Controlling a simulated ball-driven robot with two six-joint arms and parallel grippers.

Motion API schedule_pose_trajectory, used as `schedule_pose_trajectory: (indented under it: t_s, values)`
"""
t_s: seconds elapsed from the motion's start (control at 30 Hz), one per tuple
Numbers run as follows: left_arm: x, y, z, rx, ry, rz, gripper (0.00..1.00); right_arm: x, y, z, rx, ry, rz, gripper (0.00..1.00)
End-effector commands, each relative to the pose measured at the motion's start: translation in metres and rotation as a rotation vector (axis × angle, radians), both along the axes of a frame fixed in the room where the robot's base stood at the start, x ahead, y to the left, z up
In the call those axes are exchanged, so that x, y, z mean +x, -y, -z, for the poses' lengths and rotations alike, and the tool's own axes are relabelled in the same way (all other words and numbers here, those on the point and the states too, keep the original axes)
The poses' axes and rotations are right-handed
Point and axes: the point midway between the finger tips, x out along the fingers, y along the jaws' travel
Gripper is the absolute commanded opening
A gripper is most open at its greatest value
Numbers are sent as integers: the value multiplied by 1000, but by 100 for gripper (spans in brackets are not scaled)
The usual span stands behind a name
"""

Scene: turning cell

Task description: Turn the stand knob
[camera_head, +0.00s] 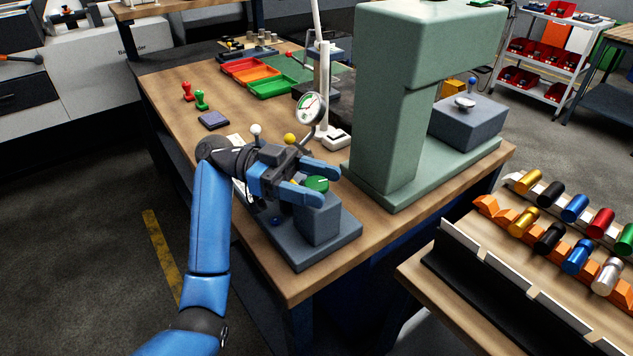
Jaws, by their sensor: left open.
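The stand is a dark grey block on a flat grey base (338,243) at the near corner of the wooden bench. Its knob (317,184) is a green disc on top of the block. My left gripper (328,184) reaches in from the left with its two blue fingers spread apart. The fingers are on either side of the green knob, one beyond it and one on the near side. I cannot tell whether they touch it. My right gripper is not in view.
A dial gauge (309,108) on a white post stands behind the knob. A big green press (385,120) stands close on the right. Red and green stamps (201,100) and coloured trays (270,84) lie further back. A rack of coloured cylinders (551,237) is at right.

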Motion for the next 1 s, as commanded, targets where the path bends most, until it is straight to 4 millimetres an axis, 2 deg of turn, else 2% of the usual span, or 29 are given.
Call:
schedule_pose_trajectory:
  t_s: [0.17,0.63,0.8,1.0]
  values:
    - [7,-14,0,0,1,-3,63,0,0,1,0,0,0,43]
    - [37,-82,1,1,-1,-2,63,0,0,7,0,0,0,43]
    - [42,-94,0,0,-1,0,63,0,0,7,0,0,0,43]
    - [44,-98,1,0,-1,1,63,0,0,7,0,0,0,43]
